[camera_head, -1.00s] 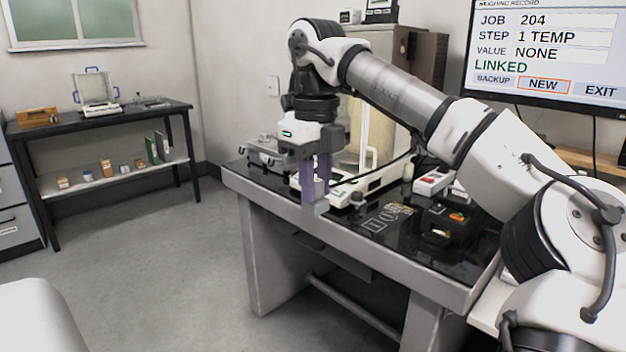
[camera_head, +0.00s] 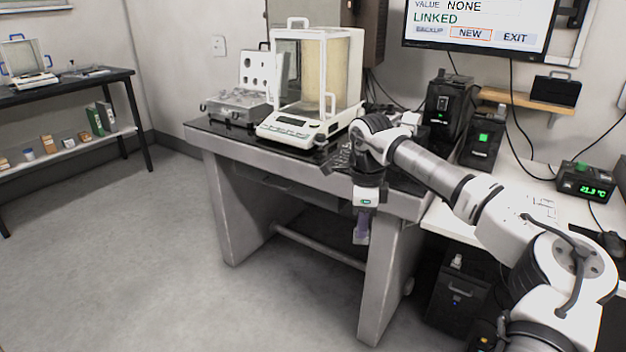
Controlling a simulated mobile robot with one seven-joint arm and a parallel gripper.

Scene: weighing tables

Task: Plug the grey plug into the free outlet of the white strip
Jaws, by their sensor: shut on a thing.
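My gripper (camera_head: 361,238) hangs fingers-down in front of the heavy grey table's front edge, below its top. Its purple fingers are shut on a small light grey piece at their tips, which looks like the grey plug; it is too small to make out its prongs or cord. I cannot make out the white strip or its free outlet; my arm covers the right part of the tabletop.
The balance (camera_head: 290,128) with its glass case stands on the grey table (camera_head: 225,150). A white desk (camera_head: 475,220) adjoins at right, with a dark box (camera_head: 460,295) beneath. The floor at left is clear.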

